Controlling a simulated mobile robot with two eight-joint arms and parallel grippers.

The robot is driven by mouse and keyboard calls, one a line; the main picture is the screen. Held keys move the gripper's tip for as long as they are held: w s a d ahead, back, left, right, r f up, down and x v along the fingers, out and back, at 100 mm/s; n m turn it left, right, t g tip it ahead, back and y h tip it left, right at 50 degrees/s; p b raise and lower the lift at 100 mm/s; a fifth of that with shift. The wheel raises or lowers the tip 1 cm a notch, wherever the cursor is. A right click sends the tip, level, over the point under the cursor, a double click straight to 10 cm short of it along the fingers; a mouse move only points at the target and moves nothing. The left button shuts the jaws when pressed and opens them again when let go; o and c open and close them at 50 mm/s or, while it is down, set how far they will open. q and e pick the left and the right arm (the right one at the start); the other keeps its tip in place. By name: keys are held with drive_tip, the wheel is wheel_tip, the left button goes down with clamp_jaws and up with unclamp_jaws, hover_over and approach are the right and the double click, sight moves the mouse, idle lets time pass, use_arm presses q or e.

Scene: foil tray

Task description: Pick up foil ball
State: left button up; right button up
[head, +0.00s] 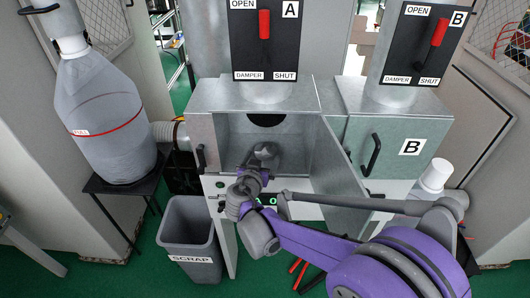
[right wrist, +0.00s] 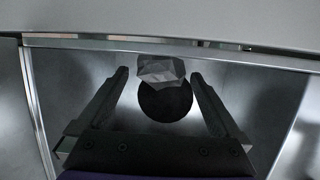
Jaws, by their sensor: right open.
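The foil ball (right wrist: 162,70) is a grey, faceted lump in the right wrist view, in front of the upper edge of a dark round opening (right wrist: 166,104). My right gripper (right wrist: 160,76) is open, with one finger on each side of the ball as seen from the wrist. I cannot tell how far the ball is beyond the fingertips. In the head view my right gripper (head: 264,158) reaches into the open metal box (head: 232,128) under damper A. The ball cannot be made out there. My left gripper is not in view.
The box's open door (head: 338,175) stands close to the right of my right arm. Closed box B (head: 397,150) is to the right. A grey scrap bin (head: 188,238) stands on the floor at lower left. A bag filter (head: 103,115) stands at far left.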

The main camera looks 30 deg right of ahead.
sight(264, 156)
drive_tip(key=x, duration=0.5)
drive_tip(key=shift+r, duration=0.1)
drive_tip(key=shift+s, duration=0.1)
